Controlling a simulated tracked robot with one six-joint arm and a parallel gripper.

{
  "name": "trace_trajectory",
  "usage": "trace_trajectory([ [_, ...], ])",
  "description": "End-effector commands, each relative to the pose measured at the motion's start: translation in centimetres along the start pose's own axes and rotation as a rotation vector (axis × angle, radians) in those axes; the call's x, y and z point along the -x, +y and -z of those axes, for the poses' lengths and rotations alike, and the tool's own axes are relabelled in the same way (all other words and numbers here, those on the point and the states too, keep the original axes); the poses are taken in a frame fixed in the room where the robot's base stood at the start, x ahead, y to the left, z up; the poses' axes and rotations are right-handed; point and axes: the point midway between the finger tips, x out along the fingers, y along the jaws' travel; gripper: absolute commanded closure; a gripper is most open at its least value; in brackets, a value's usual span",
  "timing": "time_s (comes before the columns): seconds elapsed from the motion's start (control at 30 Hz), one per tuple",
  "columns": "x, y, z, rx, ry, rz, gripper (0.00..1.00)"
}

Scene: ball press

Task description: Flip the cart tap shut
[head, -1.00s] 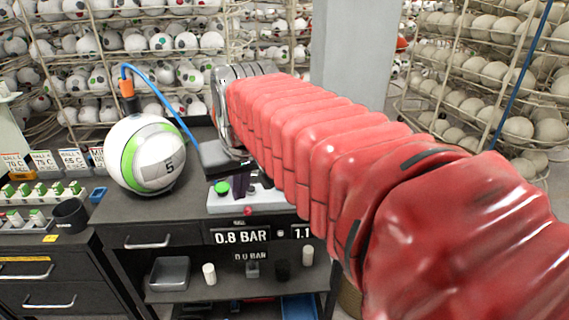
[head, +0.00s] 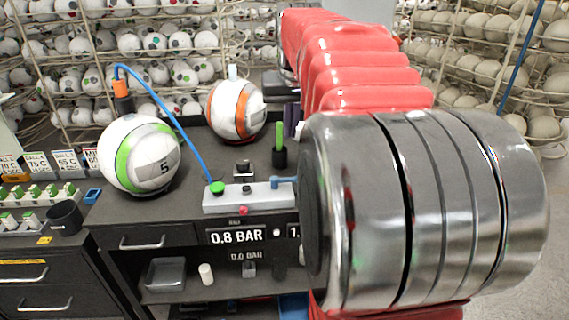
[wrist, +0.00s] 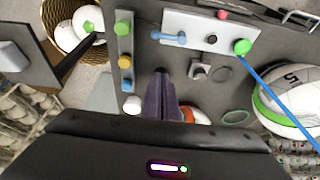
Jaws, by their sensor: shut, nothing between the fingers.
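A white manifold block (head: 235,198) sits at the cart's front edge. A small blue lever (head: 283,181), which looks like the tap, is on its right end and partly hidden by my arm in the head view. In the wrist view the lever (wrist: 168,38) lies roughly along the length of the block (wrist: 205,22). My gripper's purple fingers (wrist: 165,100) are shut and empty, apart from the lever. In the head view the gripper (head: 291,120) shows only partly, behind the block and beside my arm.
A blue hose (head: 150,85) runs from a green fitting (head: 217,187) to the green-striped ball (head: 139,155). An orange-striped ball (head: 236,108) and a green-handled tool (head: 279,143) stand behind the block. Wrist view shows a basket of balls (wrist: 80,40).

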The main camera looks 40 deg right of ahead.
Motion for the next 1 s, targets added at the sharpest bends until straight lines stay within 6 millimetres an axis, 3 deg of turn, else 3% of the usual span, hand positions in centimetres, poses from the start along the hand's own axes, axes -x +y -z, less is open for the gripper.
trace_trajectory([
  [0.27, -1.2, -0.1, -0.1, 0.001, -0.002, 0.0, 1.0],
  [0.9, -10.2, -0.1, -0.1, 0.002, -0.002, 0.001, 1.0],
  [1.0, -10.2, -0.1, -1.1, 0.002, 0.0, 0.001, 1.0],
])
